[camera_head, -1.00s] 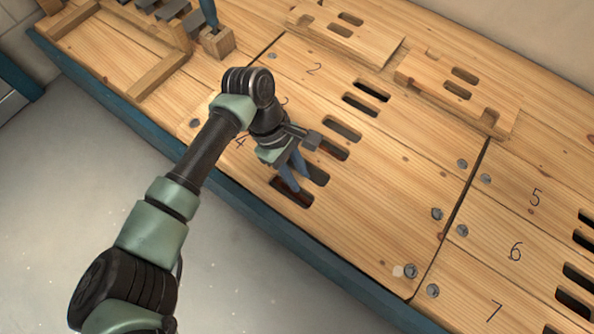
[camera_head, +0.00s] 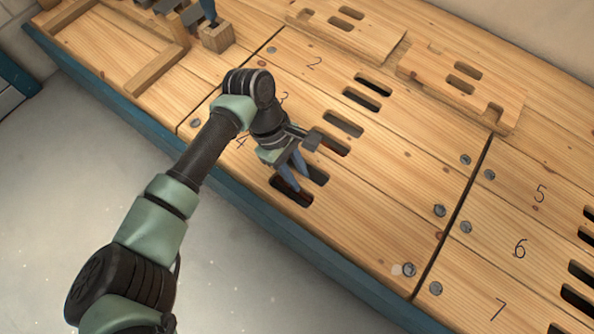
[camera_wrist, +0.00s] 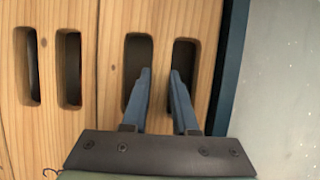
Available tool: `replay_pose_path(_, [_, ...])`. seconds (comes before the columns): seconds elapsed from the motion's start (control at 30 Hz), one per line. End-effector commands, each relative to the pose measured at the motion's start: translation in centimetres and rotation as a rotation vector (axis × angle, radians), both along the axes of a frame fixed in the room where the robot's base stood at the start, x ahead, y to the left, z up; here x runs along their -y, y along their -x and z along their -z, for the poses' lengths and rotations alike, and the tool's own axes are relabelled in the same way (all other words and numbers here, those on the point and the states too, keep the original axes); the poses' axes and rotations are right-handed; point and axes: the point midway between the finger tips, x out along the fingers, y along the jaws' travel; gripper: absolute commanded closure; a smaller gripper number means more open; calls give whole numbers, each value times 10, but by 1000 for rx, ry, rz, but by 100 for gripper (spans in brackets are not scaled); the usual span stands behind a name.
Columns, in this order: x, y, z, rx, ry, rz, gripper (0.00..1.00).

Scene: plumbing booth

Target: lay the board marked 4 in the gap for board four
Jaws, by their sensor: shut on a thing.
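The board marked 4 (camera_head: 350,228) is a long light-wood plank with two slots, lying along the front edge of the bench beside the board marked 3. Its top looks about level with that neighbour, with a thin dark seam between them; I cannot tell whether it is fully seated. My gripper (camera_head: 303,182) points down, with its blue fingers in the two slots, shut on the strip of wood between them. The wrist view shows my gripper (camera_wrist: 161,76) with one finger at each slot of the board (camera_wrist: 160,45). The gap's floor is hidden under the board.
A blue edge strip (camera_head: 345,270) runs along the bench front, with open floor beyond. Boards marked 5 (camera_head: 530,180), 6 (camera_head: 490,240) and 7 (camera_head: 470,310) lie to the right. Two loose slotted wooden pieces (camera_head: 350,38) (camera_head: 440,75) lie at the back. A wooden block (camera_head: 216,38) stands back left.

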Motion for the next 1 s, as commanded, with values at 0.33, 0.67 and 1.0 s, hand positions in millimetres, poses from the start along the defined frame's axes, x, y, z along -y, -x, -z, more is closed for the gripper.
replay_pose_path(0.33, [0,-1,-1,2,2,-1,100])
replay_pose_path(0.67, [0,-1,0,2,2,-1,100])
replay_pose_path(1.0, [0,-1,2,1,2,-1,40])
